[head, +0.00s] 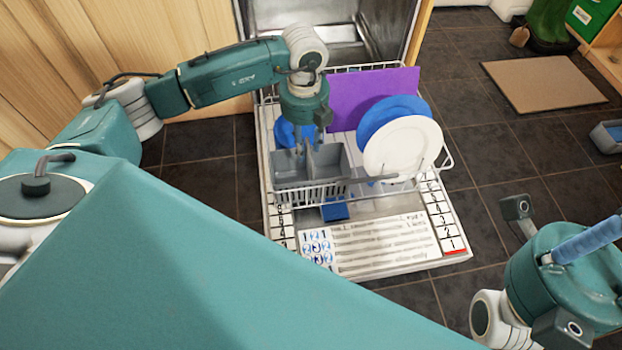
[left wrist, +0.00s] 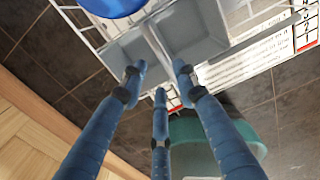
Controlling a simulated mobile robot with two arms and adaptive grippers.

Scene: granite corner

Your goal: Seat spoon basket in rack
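The grey spoon basket (head: 333,172) has two compartments and a divider between them. It sits at the front left of the white wire dish rack (head: 446,160), behind the rack's front wires. Whether its base is fully down is hidden. My left gripper (head: 311,150) points down at the basket's middle. In the left wrist view, the blue fingers of my left gripper (left wrist: 160,72) are spread apart, with the basket's divider (left wrist: 157,42) between their tips. Contact is unclear. My right gripper (head: 588,240) is at the lower right, far from the rack, with one blue finger showing.
A white plate (head: 403,148), a blue plate (head: 380,112) and a purple board (head: 370,92) stand in the rack right of and behind the basket. A blue bowl (head: 290,132) lies behind it. A blue piece (head: 335,210) is below its front. Dark tiled floor surrounds the rack.

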